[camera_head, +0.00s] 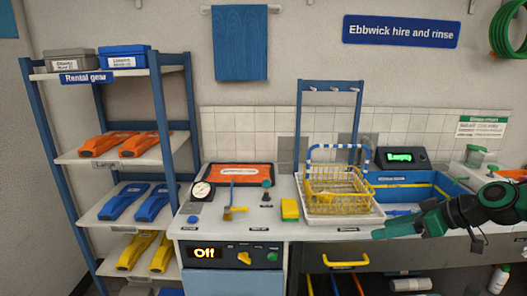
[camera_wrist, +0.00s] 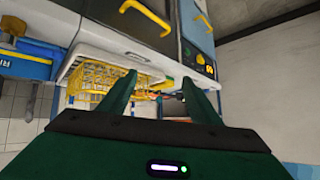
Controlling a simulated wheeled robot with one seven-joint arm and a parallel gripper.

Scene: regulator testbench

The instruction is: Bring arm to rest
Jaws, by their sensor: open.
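My gripper (camera_head: 378,234) is at the right in the head view, in front of the bench's front edge and pointing left. In the wrist view its two green fingers (camera_wrist: 160,95) stand apart with nothing held between them. The yellow wire basket (camera_head: 338,186) stands in a white tray (camera_head: 345,220) on the bench, left of and behind my gripper. The basket also shows in the wrist view (camera_wrist: 92,80), beyond the left finger. My arm comes in from the right edge of the head view.
The bench holds a gauge (camera_head: 201,191), a yellow sponge (camera_head: 290,209) and a blue sink (camera_head: 415,188). A yellow drawer handle (camera_head: 345,261) juts from the front below. A shelf rack (camera_head: 120,155) with fins stands at left. The bench front left of my gripper is clear.

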